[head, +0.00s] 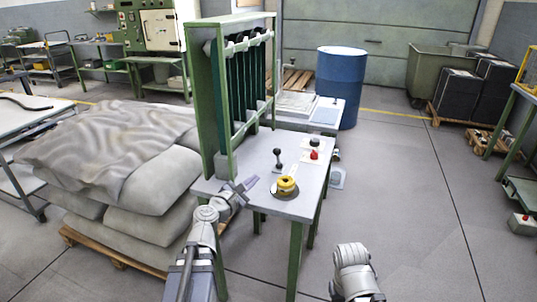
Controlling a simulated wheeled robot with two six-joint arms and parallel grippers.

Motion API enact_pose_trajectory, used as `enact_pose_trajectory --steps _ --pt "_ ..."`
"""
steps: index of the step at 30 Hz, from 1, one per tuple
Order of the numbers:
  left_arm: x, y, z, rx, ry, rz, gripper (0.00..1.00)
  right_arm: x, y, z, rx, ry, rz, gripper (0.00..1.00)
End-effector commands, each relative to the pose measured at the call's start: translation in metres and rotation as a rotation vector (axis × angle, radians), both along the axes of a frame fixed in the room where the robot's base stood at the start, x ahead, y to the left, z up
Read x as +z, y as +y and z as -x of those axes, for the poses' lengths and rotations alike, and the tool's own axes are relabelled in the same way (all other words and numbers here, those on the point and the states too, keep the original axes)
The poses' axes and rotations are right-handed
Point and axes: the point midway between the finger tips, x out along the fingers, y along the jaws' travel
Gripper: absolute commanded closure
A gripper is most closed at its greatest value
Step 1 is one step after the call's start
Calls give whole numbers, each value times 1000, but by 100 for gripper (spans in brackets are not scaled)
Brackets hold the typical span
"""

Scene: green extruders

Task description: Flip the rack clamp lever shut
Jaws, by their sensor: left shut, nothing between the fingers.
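The green rack (221,95) stands upright at the left side of the work table (254,155), with several dark upright pieces (240,85) in it. A black ball-knobbed lever (278,155) stands up from the table to the right of the rack's foot. I take it for the clamp lever, but its mechanism is too small to make out. My left gripper (247,186) is shut and empty at the table's near left part, to the lower left of the lever and apart from it. My right arm shows at the bottom, but its fingers do not.
A yellow item (286,185) sits on a dark disc near the table's front. Stacked sacks (150,180) stand left of the table. A blue drum (341,85) stands behind.

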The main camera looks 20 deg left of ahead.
Motion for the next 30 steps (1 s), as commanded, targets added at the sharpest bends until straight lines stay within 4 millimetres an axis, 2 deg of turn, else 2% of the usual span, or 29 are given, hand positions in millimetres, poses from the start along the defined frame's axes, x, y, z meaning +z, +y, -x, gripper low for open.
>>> enact_pose_trajectory --steps 6,12,26,30 --pt "6 5 4 17 87 313 100 10 0 0 0 0 0 50" --pt "7 8 6 29 132 471 100 14 0 0 0 0 0 50" --pt "7 8 6 32 144 513 100 14 0 0 0 0 0 50" --pt "5 7 -3 32 144 512 100 12 0 0 0 0 0 50"
